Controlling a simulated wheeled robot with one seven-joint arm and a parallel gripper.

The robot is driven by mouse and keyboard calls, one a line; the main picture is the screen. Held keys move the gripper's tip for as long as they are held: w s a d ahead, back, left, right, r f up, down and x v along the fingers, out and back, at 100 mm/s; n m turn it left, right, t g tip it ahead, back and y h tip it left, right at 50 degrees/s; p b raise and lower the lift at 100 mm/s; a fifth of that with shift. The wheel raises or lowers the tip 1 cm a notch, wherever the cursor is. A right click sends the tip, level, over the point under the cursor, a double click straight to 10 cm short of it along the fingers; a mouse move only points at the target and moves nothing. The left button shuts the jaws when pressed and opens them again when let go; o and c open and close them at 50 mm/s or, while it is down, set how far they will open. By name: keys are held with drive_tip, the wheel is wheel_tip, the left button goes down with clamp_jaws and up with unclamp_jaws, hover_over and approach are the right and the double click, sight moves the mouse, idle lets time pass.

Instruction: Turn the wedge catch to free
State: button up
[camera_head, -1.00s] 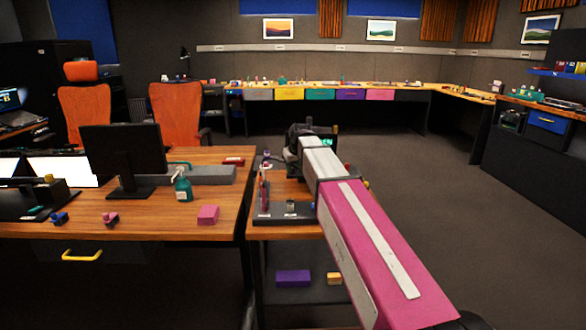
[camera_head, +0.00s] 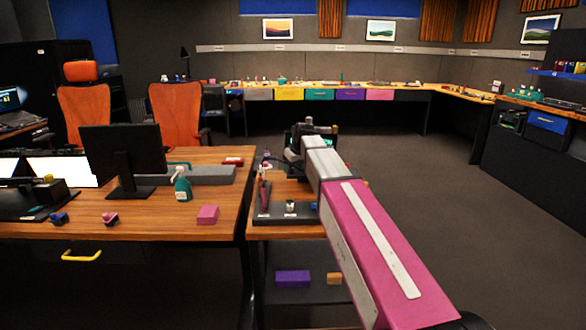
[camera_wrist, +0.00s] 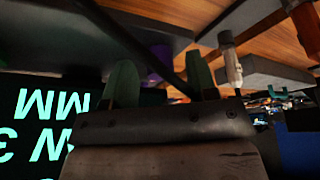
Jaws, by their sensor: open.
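My gripper shows in the wrist view (camera_wrist: 162,85) as two green fingers, apart, with nothing between them. In the head view the dark wrist end of my arm is above the far part of the small wooden side table (camera_head: 290,232); the fingertips cannot be made out there. A dark panel (camera_head: 272,217) lies on that table, with a small pale-topped piece (camera_head: 291,206) and an upright reddish piece on it. I cannot tell which piece is the wedge catch or how it is turned. My gripper is apart from these pieces in the head view.
A larger desk (camera_head: 150,218) stands left, with a monitor (camera_head: 124,156), a green spray bottle (camera_head: 182,185) and a pink block (camera_head: 208,214). A purple box (camera_head: 293,278) sits on the shelf below the side table. The floor to the right is clear.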

drive_tip(key=shift+r, duration=0.1)
drive_tip(key=v, duration=1)
drive_tip(key=shift+s+r, duration=0.15)
drive_tip(key=shift+r, duration=0.05)
drive_tip(key=shift+d, duration=0.1)
